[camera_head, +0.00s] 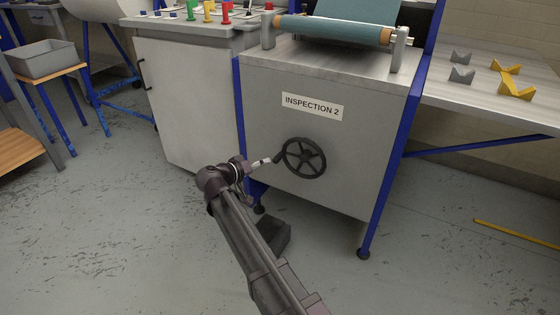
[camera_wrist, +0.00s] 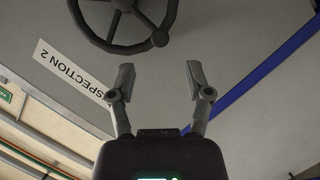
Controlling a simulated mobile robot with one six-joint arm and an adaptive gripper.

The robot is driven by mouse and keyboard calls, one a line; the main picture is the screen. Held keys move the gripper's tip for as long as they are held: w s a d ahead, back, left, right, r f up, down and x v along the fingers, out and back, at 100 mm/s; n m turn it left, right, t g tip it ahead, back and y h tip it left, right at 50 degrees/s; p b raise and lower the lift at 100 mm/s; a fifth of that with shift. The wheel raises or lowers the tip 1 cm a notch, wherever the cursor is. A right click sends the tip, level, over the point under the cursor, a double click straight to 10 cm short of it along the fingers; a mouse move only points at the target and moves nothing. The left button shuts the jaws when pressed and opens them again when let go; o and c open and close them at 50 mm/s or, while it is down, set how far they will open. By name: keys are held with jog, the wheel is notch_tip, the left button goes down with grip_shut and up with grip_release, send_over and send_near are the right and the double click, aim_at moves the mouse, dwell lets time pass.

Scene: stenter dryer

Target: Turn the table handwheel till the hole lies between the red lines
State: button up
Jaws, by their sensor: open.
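The handwheel (camera_head: 304,158) is dark, spoked and mounted on the grey front panel under the "INSPECTION 2" label (camera_head: 313,106). Part of its rim and spokes shows at the top of the wrist view (camera_wrist: 118,46). My gripper (camera_head: 266,160) is just left of the wheel in the head view. In the wrist view my gripper (camera_wrist: 158,76) is open, with nothing between its fingers. I cannot make out the hole or the red lines in either view.
A teal fabric roll (camera_head: 332,29) lies on top of the inspection table (camera_head: 300,60). A control desk (camera_head: 185,90) with coloured knobs stands to the left. Grey and yellow V-shaped blocks (camera_head: 462,74) rest on the right-hand table. Floor in front is mostly clear.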

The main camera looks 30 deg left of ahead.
aim_at(283, 157)
jog(key=b+x, duration=0.2)
jog(key=x, duration=0.7)
jog(key=shift+w+f, duration=0.1)
jog(key=shift+w, duration=0.05)
grip_shut()
